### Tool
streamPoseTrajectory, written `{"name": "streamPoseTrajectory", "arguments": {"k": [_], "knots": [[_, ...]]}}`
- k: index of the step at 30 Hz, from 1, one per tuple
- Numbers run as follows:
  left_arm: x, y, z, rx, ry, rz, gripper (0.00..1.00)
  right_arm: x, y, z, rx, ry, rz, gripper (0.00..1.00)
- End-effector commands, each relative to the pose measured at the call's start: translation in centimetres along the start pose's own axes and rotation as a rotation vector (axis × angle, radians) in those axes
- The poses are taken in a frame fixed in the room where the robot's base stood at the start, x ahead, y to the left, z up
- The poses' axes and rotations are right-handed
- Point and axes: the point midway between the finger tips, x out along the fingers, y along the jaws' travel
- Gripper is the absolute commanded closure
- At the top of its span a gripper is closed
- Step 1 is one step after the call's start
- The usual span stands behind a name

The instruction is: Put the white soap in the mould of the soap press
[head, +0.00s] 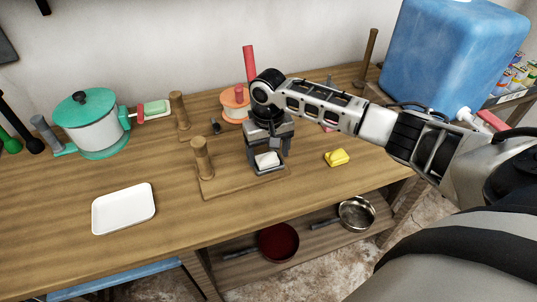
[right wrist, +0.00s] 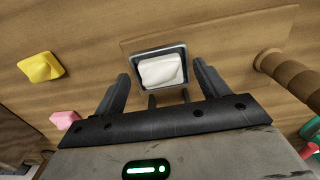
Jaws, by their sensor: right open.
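The white soap (head: 266,160) lies inside the rim of a dark, square mould (head: 268,171) on a wooden base board (head: 222,187). In the right wrist view the soap (right wrist: 162,71) is within the mould's rim (right wrist: 184,54), with a narrow dark gap along part of its edge. My right gripper (head: 271,143) is open above the mould. Its two fingers show on either side of the soap in the wrist view, apart from it. Whether the soap lies flat on the mould's floor is hidden. My left gripper is not in view.
A wooden post (head: 202,158) stands on the board left of the mould. A yellow soap (head: 336,158) lies to the right; a pink one (right wrist: 64,119) shows in the wrist view. A white tray (head: 124,209) and a white pot (head: 92,131) stand left. Pans sit on the lower shelf.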

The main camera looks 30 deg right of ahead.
Motion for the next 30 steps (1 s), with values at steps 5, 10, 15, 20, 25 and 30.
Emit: {"name": "streamPoseTrajectory", "arguments": {"k": [5,10,15,20,25,30], "knots": [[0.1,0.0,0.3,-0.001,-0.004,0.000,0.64,-3.7,0.0,-0.1,-0.001,0.006,-0.002,0.26],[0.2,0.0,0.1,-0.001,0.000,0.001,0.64,-7.3,0.0,-0.1,-0.001,0.005,-0.001,0.26],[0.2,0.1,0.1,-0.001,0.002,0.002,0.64,-9.9,0.0,-0.1,0.000,0.003,0.000,0.26],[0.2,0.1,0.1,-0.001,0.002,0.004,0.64,-11.0,0.0,0.0,0.000,0.001,0.000,0.26],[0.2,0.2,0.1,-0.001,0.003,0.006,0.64,-11.1,0.0,0.0,0.000,0.000,0.000,0.26],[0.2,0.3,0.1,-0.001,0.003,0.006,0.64,-11.1,0.0,0.0,0.000,0.000,0.000,0.26]]}}
